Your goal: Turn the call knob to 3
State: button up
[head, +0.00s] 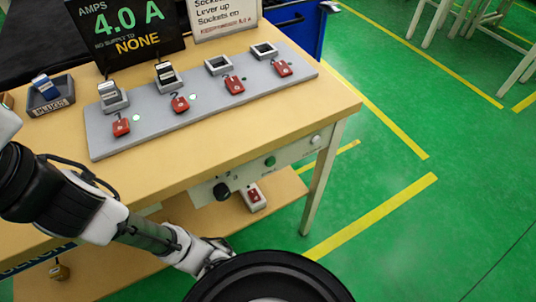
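The black round knob (222,192) sits on the table's front panel, towards its right end. I take it for the call knob. Its pointer and number marks are too small to read. My arm shows at the lower left, in front of the table, and runs down to a round black part of my body at the bottom. No gripper fingers can be made out in the picture. No part of my arm touches the knob.
A green button (270,161) and a white button (315,139) share the panel. A grey socket strip (150,118) with red switches lies on the tabletop (190,165). A small red-and-white box (254,197) stands on the lower shelf.

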aim_at(222, 192)
jog(key=k+j, duration=0.35)
jog(key=j, duration=0.15)
jog(key=k+l, duration=0.3)
jog(key=l, duration=0.15)
jog(key=k+l+z, duration=0.15)
jog(key=k+l, duration=0.2)
jog(key=l, duration=0.15)
